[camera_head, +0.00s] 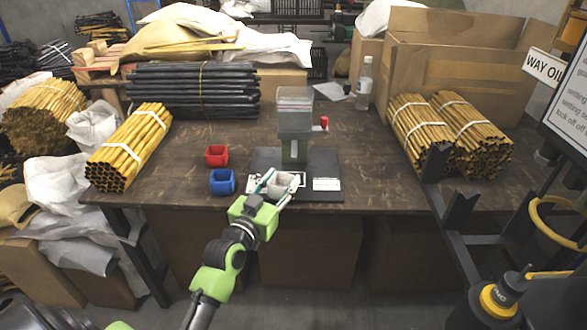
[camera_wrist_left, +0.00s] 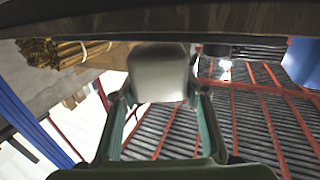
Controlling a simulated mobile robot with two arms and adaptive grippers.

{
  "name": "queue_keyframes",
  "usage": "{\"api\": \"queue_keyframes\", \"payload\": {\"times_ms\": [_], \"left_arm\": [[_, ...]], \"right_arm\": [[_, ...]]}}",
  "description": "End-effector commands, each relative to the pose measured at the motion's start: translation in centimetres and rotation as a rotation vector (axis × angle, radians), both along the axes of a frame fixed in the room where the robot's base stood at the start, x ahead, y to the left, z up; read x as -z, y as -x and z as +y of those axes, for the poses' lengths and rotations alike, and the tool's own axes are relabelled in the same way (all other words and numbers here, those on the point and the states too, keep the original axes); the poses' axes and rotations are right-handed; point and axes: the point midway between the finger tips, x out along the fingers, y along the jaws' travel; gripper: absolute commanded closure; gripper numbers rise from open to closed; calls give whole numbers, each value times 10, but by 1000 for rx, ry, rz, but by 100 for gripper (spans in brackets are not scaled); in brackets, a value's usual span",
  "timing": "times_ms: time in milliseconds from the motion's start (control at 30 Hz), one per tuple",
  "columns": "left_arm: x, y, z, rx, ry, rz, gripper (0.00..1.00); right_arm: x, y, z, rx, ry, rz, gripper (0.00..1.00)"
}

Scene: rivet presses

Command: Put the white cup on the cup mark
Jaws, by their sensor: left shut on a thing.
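My left gripper (camera_head: 279,185) is shut on the white cup (camera_head: 284,187) at the front edge of the dark press base (camera_head: 318,160). In the left wrist view the cup (camera_wrist_left: 160,72) sits between the two fingers of the gripper (camera_wrist_left: 160,95). A white patch (camera_head: 297,177), partly hidden by the cup and fingers, lies on the press base; I cannot tell if it is the cup mark. I cannot tell whether the cup touches the base. My right gripper is not in view.
A rivet press (camera_head: 294,125) with a red knob stands behind the cup. A white label (camera_head: 326,184) lies right of it. A red bin (camera_head: 216,155) and a blue bin (camera_head: 222,181) stand left. Rod bundles (camera_head: 130,147) lie farther left.

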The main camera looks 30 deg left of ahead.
Motion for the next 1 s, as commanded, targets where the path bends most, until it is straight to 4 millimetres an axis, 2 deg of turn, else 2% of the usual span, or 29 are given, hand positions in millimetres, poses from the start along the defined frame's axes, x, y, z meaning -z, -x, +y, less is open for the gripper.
{"api": "queue_keyframes", "payload": {"times_ms": [100, 367, 467, 600, 700, 1000], "left_arm": [[0, -24, 1, 0, 2, -1, 77], [0, -46, 2, 0, 0, 0, 77], [0, -61, 3, 0, 2, -2, 77], [0, -82, 5, 0, 1, -2, 83], [7, -80, 5, 0, 1, 2, 83], [7, -80, 5, 0, 0, 1, 84]], "right_arm": [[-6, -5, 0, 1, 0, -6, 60], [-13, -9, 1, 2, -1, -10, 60], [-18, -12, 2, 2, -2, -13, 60], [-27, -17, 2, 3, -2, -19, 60], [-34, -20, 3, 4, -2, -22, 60], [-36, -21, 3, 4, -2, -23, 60]]}}
